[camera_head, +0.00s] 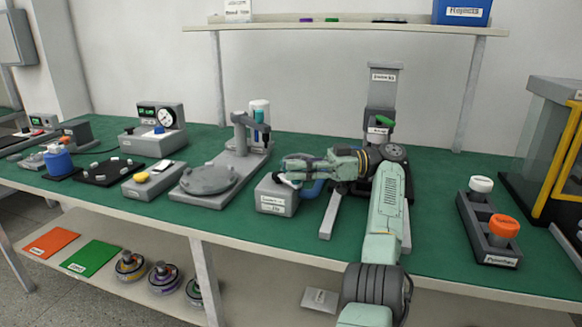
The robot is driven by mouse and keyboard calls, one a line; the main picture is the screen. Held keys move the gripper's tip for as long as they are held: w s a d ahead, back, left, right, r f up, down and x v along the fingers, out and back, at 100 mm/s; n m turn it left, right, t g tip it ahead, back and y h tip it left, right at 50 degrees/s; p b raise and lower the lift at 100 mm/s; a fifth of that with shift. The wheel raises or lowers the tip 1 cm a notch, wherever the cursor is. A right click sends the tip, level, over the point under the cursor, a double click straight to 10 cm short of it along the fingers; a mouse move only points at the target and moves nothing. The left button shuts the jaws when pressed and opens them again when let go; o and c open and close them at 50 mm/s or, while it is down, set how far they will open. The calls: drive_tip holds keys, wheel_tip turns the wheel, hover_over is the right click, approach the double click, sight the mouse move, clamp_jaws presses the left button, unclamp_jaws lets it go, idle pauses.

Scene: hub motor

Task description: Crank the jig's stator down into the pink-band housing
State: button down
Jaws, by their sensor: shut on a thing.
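The jig (382,88) is a tall grey column with a label and a green part, standing right of the middle of the bench. My arm crosses in front of its lower part. The crank, the stator and any pink-band housing cannot be made out there. My gripper (290,168) reaches left from the jig, over a grey labelled box (276,198). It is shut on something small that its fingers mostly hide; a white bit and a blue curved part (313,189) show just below. I cannot tell whether these are held.
Left of the grey box stands a fixture with a round grey plate (208,179). A black holder (488,232) with white and orange knobs is at right, beside a yellow-framed enclosure (560,160). Banded round parts (165,277) lie on the lower shelf, with yellow, purple and green bands.

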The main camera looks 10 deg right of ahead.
drive_tip(key=shift+a+f, duration=0.1)
drive_tip(key=c, duration=1.6)
unclamp_jaws()
drive_tip(key=shift+o, duration=1.2)
drive_tip(key=shift+w+a, duration=0.1)
drive_tip(key=shift+a, duration=0.05)
